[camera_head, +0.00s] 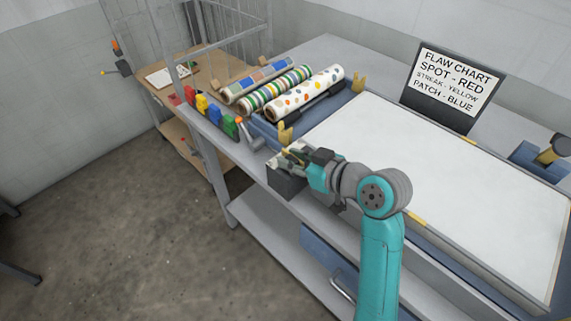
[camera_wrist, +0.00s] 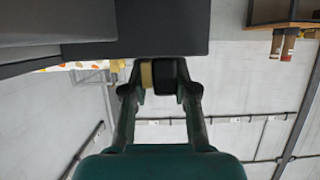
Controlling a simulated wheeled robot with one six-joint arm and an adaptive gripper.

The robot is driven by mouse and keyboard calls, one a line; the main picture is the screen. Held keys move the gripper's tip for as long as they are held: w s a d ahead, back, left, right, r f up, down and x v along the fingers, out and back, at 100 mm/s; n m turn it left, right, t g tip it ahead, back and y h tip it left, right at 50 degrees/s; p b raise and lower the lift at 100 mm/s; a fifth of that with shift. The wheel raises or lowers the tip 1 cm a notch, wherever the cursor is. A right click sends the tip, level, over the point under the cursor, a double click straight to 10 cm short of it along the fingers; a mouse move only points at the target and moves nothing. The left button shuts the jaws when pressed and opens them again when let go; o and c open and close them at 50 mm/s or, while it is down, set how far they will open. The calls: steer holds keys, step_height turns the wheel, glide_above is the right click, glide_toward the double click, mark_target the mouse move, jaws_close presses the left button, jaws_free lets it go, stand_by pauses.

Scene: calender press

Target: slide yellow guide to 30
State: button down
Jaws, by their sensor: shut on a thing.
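My gripper (camera_head: 297,153) is at the front left corner of the white-topped table, by a dark block (camera_head: 285,182). In the wrist view my gripper (camera_wrist: 160,85) is shut on a short black knob (camera_wrist: 170,74) with a yellowish band (camera_wrist: 146,74) on its left side. The knob is just below a dark block (camera_wrist: 150,32). A yellow forked piece (camera_head: 285,134) stands at the table corner behind my gripper, and a yellow strip (camera_head: 416,218) lies on the front edge. I cannot tell which yellow part is the guide; no scale or number 30 is legible.
Patterned rolls (camera_head: 306,89) lie at the back left. Several coloured blocks (camera_head: 202,103) line the left edge beside a grey crank (camera_head: 250,134). A flaw chart sign (camera_head: 449,83) stands at the back. The white surface (camera_head: 430,170) is bare. A handled drawer (camera_head: 330,262) is below.

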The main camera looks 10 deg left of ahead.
steer(key=shift+w+d, duration=0.2)
steer(key=c, duration=1)
jaws_free()
steer(key=shift+c, duration=0.2)
steer(key=v, duration=1.2)
steer(key=shift+f, duration=0.1)
